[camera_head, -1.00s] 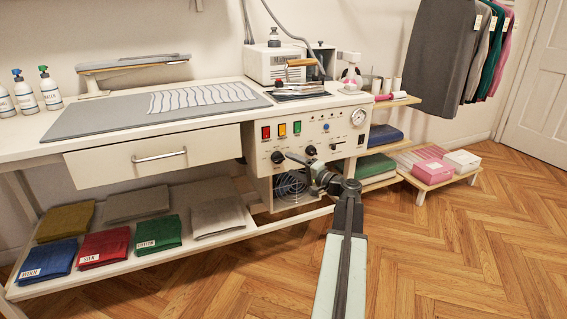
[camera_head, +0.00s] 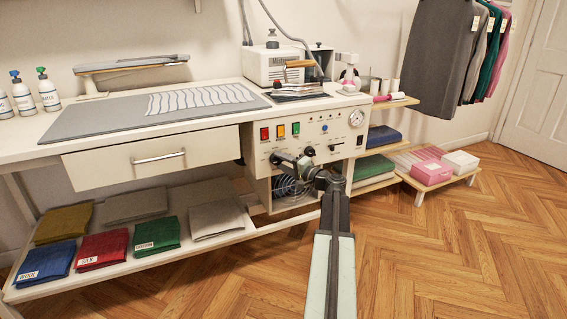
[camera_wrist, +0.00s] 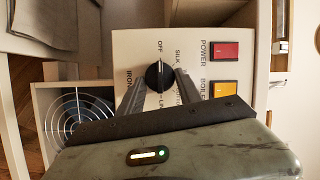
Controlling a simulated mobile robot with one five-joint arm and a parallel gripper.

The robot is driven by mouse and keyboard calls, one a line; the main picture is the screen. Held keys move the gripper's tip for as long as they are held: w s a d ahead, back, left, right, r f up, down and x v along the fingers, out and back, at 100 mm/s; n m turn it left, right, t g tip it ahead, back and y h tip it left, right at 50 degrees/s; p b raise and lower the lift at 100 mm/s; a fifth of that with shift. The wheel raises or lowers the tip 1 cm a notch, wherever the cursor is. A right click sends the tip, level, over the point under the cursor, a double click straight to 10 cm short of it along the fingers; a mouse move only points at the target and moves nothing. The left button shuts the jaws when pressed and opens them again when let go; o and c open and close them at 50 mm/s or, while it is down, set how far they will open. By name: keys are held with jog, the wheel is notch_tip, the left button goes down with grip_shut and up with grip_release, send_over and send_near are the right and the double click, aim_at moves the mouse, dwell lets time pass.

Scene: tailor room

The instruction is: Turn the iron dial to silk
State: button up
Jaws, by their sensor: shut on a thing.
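The iron dial (camera_wrist: 158,76) is a round black knob on the pale control panel (camera_wrist: 133,45). In the wrist view, OFF is printed above it, SILK to its upper right, and a partly hidden LIN label below. Its exact pointer direction is too small to tell. My gripper (camera_wrist: 160,82) has a finger on each side of the dial and is shut on it.
A red POWER switch (camera_wrist: 224,51) and a yellow BOILER switch (camera_wrist: 223,90) are right of the dial in the wrist view. A fan grille (camera_wrist: 75,118) is at lower left. Another black knob (camera_head: 309,152) is on the panel. Folded cloths (camera_head: 103,248) lie on the lower shelf.

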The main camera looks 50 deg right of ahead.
jog(key=shift+a+f+m+b, duration=0.1)
jog(key=shift+f+m+b, duration=0.15)
jog(key=shift+m+b, duration=0.3)
jog(key=shift+a+f+m+t+b, duration=0.1)
jog(key=shift+f+m+t+b, duration=0.1)
jog(key=shift+m+t+b, duration=0.65)
jog(key=m+b, duration=0.1)
jog(key=m, duration=0.1)
jog(key=m+b, duration=0.1)
jog(key=shift+w+a+m+t+h+b, duration=0.15)
jog(key=shift+m+t+h+b, duration=0.1)
jog(key=shift+m+h+b, duration=0.15)
jog(key=shift+m+t+h+b, duration=0.4)
jog(key=shift+m+h+b, duration=0.15)
jog(key=shift+m, duration=0.75)
jog(key=shift+r, duration=0.1)
jog(key=o, duration=1.4)
jog(key=shift+r, duration=0.1)
jog(key=shift+c, duration=0.2)
